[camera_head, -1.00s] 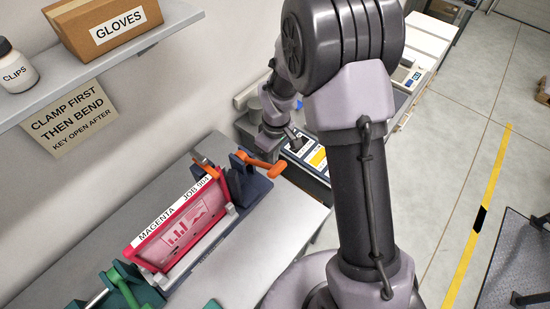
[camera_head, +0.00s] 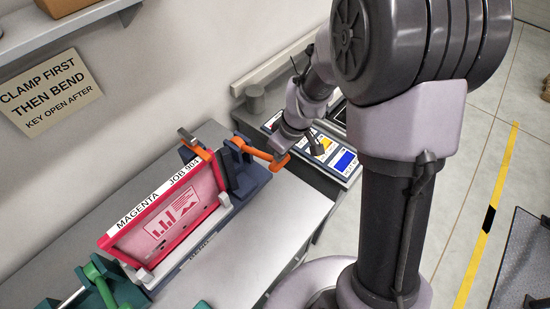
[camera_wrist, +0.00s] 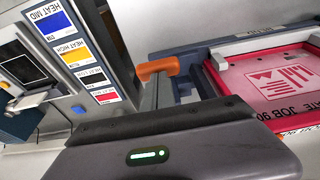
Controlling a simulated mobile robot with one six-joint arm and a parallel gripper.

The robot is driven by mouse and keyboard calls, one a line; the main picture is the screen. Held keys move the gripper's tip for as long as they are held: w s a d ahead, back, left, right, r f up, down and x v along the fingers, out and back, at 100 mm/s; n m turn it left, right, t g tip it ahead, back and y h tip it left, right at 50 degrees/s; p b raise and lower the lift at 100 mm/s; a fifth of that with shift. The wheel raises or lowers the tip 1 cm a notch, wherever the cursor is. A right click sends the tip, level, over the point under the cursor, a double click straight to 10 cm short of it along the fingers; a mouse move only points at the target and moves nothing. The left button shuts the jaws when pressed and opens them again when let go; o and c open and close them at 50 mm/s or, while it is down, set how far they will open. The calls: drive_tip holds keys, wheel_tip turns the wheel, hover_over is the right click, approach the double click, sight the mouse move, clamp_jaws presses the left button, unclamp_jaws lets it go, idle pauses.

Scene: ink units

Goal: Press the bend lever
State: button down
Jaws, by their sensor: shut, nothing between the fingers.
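A second orange handle (camera_head: 194,146) sits up at the block's left.
Behind the lever stands a unit with coloured heat labels (camera_wrist: 72,52). A green fixture (camera_head: 105,288) is at the near left. A wall sign (camera_head: 48,92) says to clamp first, then bend. The bench (camera_head: 265,222) is bare right of the plate.

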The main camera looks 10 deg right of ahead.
drive_tip(key=s+d+f+b, duration=0.2)
drive_tip(key=s+f+b, duration=0.1)
drive_tip(key=f+b, duration=0.9)
drive_tip(key=b, duration=0.4)
drive_tip(key=shift+t, duration=0.3)
drive_tip(key=shift+s+f, duration=0.1)
drive_tip(key=shift+f, duration=0.15)
